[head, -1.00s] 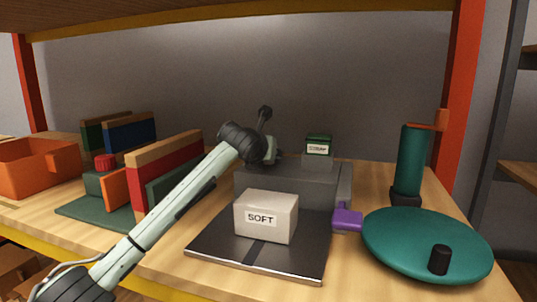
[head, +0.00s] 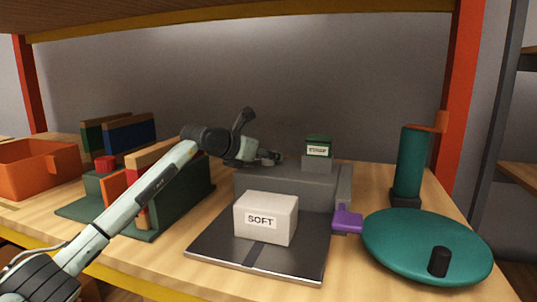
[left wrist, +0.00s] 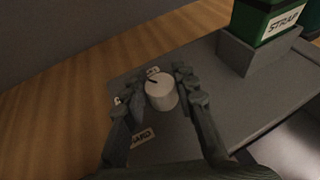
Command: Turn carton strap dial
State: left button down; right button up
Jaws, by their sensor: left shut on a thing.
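The dial (left wrist: 160,95) is a pale round knob with a dark pointer mark, on top of the grey strap machine (head: 280,185). My left gripper (head: 274,157) reaches over the machine's back left top. In the left wrist view its two fingers (left wrist: 160,86) are closed on opposite sides of the dial. The pointer mark faces the upper left, near a small white label (left wrist: 152,71). Another label (left wrist: 142,137), apparently "HARD", lies below it, partly hidden by a finger. The carton (head: 266,217), marked "SOFT", sits on the dark plate (head: 215,247). My right gripper is not in view.
A green box marked "STRAP" (head: 319,151) stands on the machine. A purple paddle (head: 347,218), a teal disc (head: 420,240) and a teal post (head: 410,165) are right. Coloured panels (head: 185,195) and an orange bin (head: 40,170) are left.

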pick_arm(q)
jog(key=shift+a+r+m+g+h, duration=0.1)
jog(key=shift+m+g+h, duration=0.4)
jog(key=shift+m, duration=0.1)
jog(key=shift+m+g+h, duration=0.7)
jog(key=shift+m, duration=0.1)
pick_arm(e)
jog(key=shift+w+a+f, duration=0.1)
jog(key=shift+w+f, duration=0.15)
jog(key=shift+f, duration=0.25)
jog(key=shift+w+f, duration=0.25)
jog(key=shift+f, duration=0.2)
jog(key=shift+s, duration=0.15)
pick_arm(q)
jog(key=c, duration=1.2)
grip_release()
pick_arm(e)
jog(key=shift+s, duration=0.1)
pick_arm(q)
notch_tip(320, 180, up, 10)
jog(key=shift+f, duration=0.1)
